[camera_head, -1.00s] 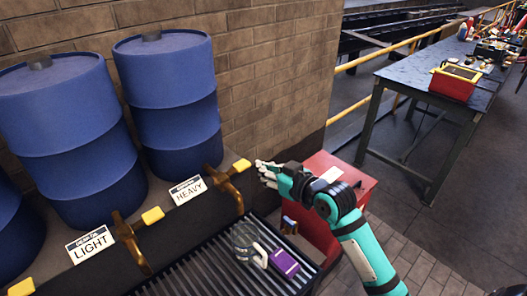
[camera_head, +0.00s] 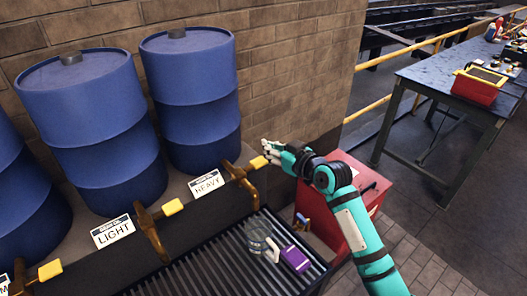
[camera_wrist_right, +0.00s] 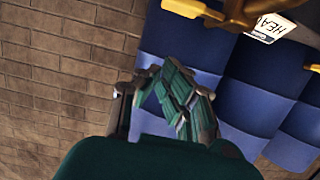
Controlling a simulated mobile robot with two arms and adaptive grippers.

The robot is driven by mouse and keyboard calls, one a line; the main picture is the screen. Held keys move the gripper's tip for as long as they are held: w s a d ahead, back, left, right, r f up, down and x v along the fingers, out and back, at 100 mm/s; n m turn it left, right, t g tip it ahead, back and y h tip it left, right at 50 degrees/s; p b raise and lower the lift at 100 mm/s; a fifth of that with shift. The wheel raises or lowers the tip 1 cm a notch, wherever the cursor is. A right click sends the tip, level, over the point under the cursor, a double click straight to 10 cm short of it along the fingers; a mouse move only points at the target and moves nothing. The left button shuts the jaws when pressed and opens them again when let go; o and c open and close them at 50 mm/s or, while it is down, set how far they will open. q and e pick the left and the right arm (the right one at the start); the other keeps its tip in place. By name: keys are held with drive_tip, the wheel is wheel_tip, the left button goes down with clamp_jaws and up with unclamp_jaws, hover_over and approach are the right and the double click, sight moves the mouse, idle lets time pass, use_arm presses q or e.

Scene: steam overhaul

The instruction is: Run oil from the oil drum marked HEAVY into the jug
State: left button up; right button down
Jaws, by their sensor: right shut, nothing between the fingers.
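The blue oil drum (camera_head: 190,100) stands behind the plate marked HEAVY (camera_head: 207,185). Its brass tap (camera_head: 238,174) has a yellow handle (camera_head: 258,162) pointing right. The tap also shows at the top of the right wrist view (camera_wrist_right: 238,14), with its yellow handle (camera_wrist_right: 190,8). My right gripper (camera_head: 267,150) is shut and empty, just above and right of the handle in the head view; I cannot tell whether they touch. The clear jug (camera_head: 257,236) stands on the grating below the tap; its fill cannot be made out. My left gripper is not in view.
A purple object (camera_head: 296,259) is beside the jug on the slatted grating (camera_head: 205,272). The LIGHT plate (camera_head: 113,231) and its tap (camera_head: 152,232) are to the left. A red cabinet (camera_head: 350,232) stands under my right arm. A brick wall (camera_head: 290,75) is behind.

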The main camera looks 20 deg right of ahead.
sight(265, 161)
drive_tip(key=x, duration=0.3)
drive_tip(key=shift+w+a+p, duration=0.15)
drive_tip(key=shift+w+p, duration=0.15)
drive_tip(key=shift+p, duration=0.1)
wheel_tip(265, 161, down, 3)
drive_tip(key=shift+r+p, duration=0.1)
drive_tip(key=shift+p, duration=0.25)
drive_tip(key=shift+s+f, duration=0.1)
drive_tip(key=shift+f, duration=0.6)
drive_tip(key=shift+f, duration=0.1)
drive_tip(key=f+m+b, duration=0.1)
drive_tip(key=b, duration=0.1)
drive_tip(key=d+f+m+y+b, duration=0.1)
drive_tip(key=m+b, duration=0.1)
drive_tip(key=b, duration=0.1)
drive_tip(key=shift+d+f, duration=0.1)
drive_tip(key=shift+f, duration=0.3)
drive_tip(key=shift+d+f+m+y+b, duration=0.1)
drive_tip(key=shift+f+m+y+b, duration=0.2)
drive_tip(key=shift+m+b, duration=0.25)
drive_tip(key=shift+r, duration=0.3)
